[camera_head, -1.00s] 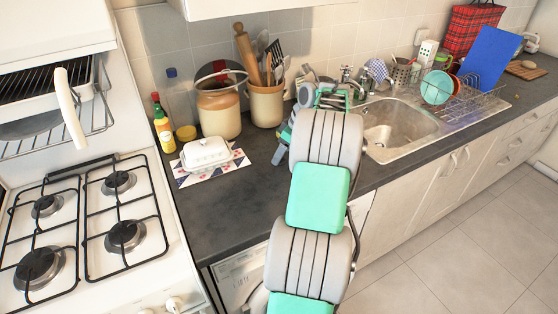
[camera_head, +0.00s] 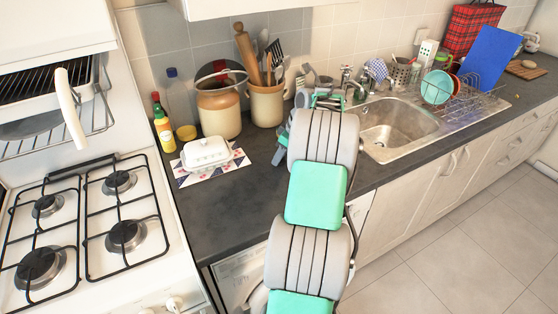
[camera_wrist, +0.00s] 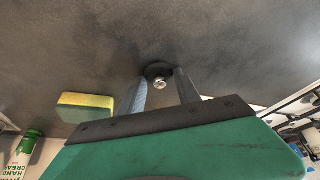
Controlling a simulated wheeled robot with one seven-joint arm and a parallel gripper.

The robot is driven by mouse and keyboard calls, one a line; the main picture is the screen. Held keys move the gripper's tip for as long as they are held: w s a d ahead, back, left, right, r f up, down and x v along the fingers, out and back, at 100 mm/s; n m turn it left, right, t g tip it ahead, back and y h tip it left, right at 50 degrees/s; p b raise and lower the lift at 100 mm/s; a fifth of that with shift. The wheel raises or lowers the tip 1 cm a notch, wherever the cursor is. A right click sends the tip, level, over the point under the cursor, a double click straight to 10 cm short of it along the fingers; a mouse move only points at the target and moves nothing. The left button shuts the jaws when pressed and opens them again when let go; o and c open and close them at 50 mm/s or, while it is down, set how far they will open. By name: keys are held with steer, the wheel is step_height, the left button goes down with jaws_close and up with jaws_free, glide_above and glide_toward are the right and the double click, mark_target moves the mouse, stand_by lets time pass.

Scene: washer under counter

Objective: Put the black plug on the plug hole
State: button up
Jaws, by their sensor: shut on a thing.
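The black plug (camera_wrist: 153,69), a dark disc with a metal stud (camera_wrist: 160,83), is between the fingers of my gripper (camera_wrist: 161,84) in the wrist view. My gripper is shut on it, close over a dark grey surface. In the head view my own arm hides most of the gripper and all of the plug. The metal sink (camera_head: 400,122) is set into the counter to the right of my arm. I cannot make out the plug hole clearly in either view.
A yellow and green sponge (camera_wrist: 85,107) and a hand cream bottle (camera_wrist: 27,150) show left of my gripper. A tap (camera_head: 347,78) stands behind the sink, and a dish rack (camera_head: 470,98) is to its right. A butter dish (camera_head: 206,153) is on the left counter.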

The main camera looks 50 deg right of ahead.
jaws_close()
steer(key=shift+r, duration=0.1)
